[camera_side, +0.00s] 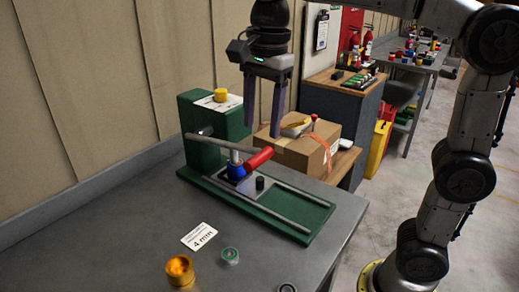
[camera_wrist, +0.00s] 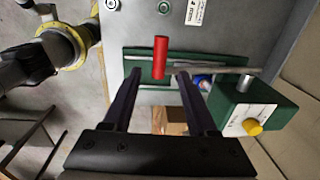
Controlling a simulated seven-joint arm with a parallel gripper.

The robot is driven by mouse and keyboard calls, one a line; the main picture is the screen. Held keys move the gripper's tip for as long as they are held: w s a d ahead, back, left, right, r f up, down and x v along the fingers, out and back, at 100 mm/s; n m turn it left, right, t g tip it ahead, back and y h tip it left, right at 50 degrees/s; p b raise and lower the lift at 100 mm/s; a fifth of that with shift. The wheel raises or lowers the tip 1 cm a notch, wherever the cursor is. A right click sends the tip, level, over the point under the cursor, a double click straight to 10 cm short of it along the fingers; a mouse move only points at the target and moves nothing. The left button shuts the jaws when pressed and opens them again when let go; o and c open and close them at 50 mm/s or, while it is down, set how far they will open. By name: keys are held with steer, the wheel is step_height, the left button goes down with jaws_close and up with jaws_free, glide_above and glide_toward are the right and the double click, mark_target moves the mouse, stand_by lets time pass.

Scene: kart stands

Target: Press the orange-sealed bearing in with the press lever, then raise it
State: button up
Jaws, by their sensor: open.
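The green arbor press (camera_side: 208,120) stands on the grey bench. Its lever (camera_side: 212,140) ends in a red handle (camera_side: 258,160), which also shows in the wrist view (camera_wrist: 160,58). My gripper (camera_side: 263,122) is open and empty, pointing down above the handle. In the wrist view its fingers appear on either side of the handle, apart from it. A blue part (camera_side: 236,170) sits under the press ram on the green base. I cannot make out an orange seal there. A ring with a green face (camera_side: 229,255) lies on the bench.
An orange-brown cup-like cylinder (camera_side: 179,272) and a "4 mm" card (camera_side: 199,236) are at the front of the bench. A black peg (camera_side: 260,183) stands on the press base. A cardboard box (camera_side: 300,152) is behind the bench. The wall is close on the left.

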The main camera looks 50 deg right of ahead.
mark_target(259, 154)
steer(key=f, duration=0.7)
steer(key=shift+w, duration=0.3)
jaws_close()
stand_by(1.1)
